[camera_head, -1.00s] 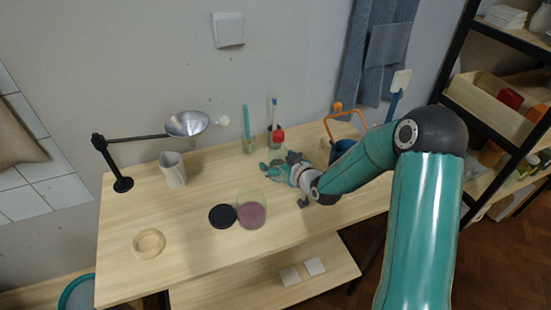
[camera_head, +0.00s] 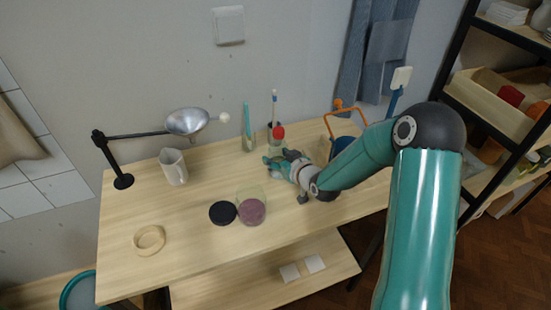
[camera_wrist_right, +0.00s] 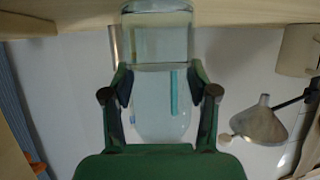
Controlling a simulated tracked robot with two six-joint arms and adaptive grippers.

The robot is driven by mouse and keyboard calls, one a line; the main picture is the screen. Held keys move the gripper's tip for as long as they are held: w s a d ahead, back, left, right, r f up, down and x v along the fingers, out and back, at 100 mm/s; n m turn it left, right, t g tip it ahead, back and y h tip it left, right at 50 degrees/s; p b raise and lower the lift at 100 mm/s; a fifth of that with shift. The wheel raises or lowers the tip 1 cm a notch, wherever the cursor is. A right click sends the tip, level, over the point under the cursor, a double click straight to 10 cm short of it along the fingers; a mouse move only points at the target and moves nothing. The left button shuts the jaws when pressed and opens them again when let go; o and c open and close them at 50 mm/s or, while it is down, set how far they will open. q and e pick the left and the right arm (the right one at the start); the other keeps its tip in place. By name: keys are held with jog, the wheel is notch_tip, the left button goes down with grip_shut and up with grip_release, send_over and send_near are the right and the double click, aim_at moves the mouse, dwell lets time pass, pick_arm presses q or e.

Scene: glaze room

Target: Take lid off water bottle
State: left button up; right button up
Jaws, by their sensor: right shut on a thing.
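The water bottle (camera_head: 277,145) is clear and stands upright near the back of the table, with a red lid (camera_head: 278,132) on top. In the right wrist view the picture is upside down, and the clear bottle (camera_wrist_right: 158,40) has water in its lower part. My right gripper (camera_head: 277,158) is at the bottle's side. In the wrist view its fingers (camera_wrist_right: 160,90) are on either side of the bottle's body, shut on it. The lid cannot be made out in the wrist view. My left gripper is not in view.
A jar with a green stick (camera_head: 248,142) stands just left of the bottle. A white mug (camera_head: 173,168), a black disc (camera_head: 222,213), a glass with purple content (camera_head: 251,212) and a wooden ring (camera_head: 149,240) are further left. An orange-framed thing (camera_head: 340,118) is to the right.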

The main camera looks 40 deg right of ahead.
notch_tip(320, 180, up, 20)
jog(key=shift+r+b, duration=0.1)
jog(key=shift+b, duration=0.8)
jog(key=o, duration=0.7)
grip_shut()
